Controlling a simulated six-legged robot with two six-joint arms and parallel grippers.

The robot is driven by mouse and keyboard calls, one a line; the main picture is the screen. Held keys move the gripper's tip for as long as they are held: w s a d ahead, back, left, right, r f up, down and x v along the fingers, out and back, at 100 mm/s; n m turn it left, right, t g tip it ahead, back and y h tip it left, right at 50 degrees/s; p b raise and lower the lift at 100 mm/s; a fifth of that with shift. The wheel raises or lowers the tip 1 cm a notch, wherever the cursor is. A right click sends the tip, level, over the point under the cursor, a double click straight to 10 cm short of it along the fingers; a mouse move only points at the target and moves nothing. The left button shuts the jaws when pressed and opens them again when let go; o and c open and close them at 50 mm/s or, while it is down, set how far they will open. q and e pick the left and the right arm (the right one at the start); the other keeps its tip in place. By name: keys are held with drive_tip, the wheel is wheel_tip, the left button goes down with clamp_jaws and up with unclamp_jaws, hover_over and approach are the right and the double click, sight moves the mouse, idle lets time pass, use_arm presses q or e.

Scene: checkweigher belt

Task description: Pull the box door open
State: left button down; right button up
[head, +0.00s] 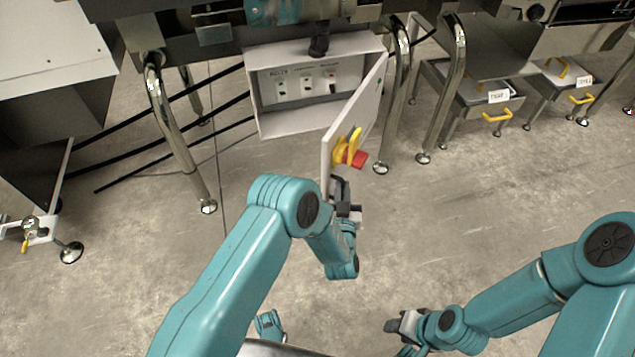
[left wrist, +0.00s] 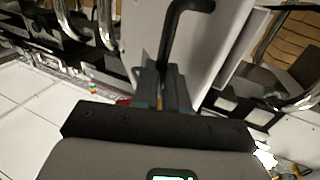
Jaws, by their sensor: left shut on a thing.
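The box (head: 262,115) is a light grey cabinet under the machine. Its door (head: 358,112) stands well open, swung out on its right side, and small switches show inside. A yellow and red rotary switch (head: 350,150) is on the door's outer face. My left gripper (head: 340,188) is at the door's lower free edge. In the left wrist view its fingers (left wrist: 166,82) are shut on a black bent door handle (left wrist: 172,35), with the pale door (left wrist: 222,45) behind. My right gripper (head: 400,326) is low in the head view, away from the door; its jaw opening is unclear.
Steel machine legs (head: 172,120) and (head: 449,90) stand on both sides of the box. Black cables (head: 150,118) run to the left. Labelled trays (head: 480,97) with yellow handles are at the right. The concrete floor in front is mostly clear.

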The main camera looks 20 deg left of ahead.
use_arm(q)
drive_tip(key=shift+w+d+r+b, duration=0.15)
drive_tip(key=shift+d+b, duration=0.15)
drive_tip(key=shift+d, duration=2.45)
use_arm(e)
drive_tip(key=shift+w+f, duration=0.35)
drive_tip(key=shift+f, duration=0.05)
use_arm(q)
drive_tip(key=c, duration=1.2)
unclamp_jaws()
drive_tip(key=shift+o, duration=0.2)
drive_tip(key=shift+s, duration=0.2)
drive_tip(key=p+v, duration=0.2)
drive_tip(key=v, duration=0.5)
drive_tip(key=shift+p, duration=0.4)
use_arm(e)
drive_tip(key=shift+s+a+r, duration=0.15)
drive_tip(key=shift+s+r, duration=0.15)
drive_tip(key=shift+r, duration=0.35)
drive_tip(key=shift+s+a+r, duration=0.1)
drive_tip(key=shift+s+r, duration=0.2)
drive_tip(key=shift+r, duration=0.3)
use_arm(q)
drive_tip(key=shift+s, duration=0.15)
